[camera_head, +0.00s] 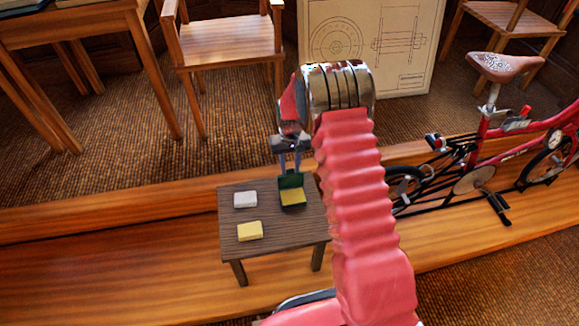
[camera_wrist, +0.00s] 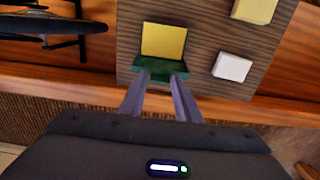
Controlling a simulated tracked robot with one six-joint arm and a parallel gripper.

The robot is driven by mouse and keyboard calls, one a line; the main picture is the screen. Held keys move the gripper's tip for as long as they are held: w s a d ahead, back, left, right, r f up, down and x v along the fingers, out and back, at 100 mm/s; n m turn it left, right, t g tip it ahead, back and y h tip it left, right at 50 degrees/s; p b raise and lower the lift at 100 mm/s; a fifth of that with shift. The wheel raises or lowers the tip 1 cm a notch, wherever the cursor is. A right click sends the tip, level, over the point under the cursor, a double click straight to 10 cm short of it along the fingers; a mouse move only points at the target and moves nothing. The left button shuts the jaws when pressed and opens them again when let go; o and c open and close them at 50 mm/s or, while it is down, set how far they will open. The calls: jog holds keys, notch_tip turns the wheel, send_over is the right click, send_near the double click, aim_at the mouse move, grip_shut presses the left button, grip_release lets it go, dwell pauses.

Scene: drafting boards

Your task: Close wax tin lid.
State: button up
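The wax tin (camera_head: 293,198) is on the small dark table, with yellow wax in its base and its green lid (camera_head: 290,181) standing raised at the back. In the wrist view the yellow wax (camera_wrist: 163,42) faces up and the green lid (camera_wrist: 158,66) shows as a narrow band on the near side. My gripper (camera_head: 290,168) is pointed down just above the lid, behind the wax. Its two fingers are apart, with nothing seen held between them, and the fingertips (camera_wrist: 159,78) overlap the lid's near edge in the wrist view. I cannot tell whether they touch it.
A white block (camera_head: 245,199) and a yellow block (camera_head: 250,231) are on the small table (camera_head: 280,235) left of the tin. A red bicycle (camera_head: 500,150) stands to the right. A wooden chair (camera_head: 225,50) and a drawing board (camera_head: 370,45) are behind.

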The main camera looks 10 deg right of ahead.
grip_shut()
jog(key=shift+a, duration=0.2)
jog(key=shift+d, duration=0.15)
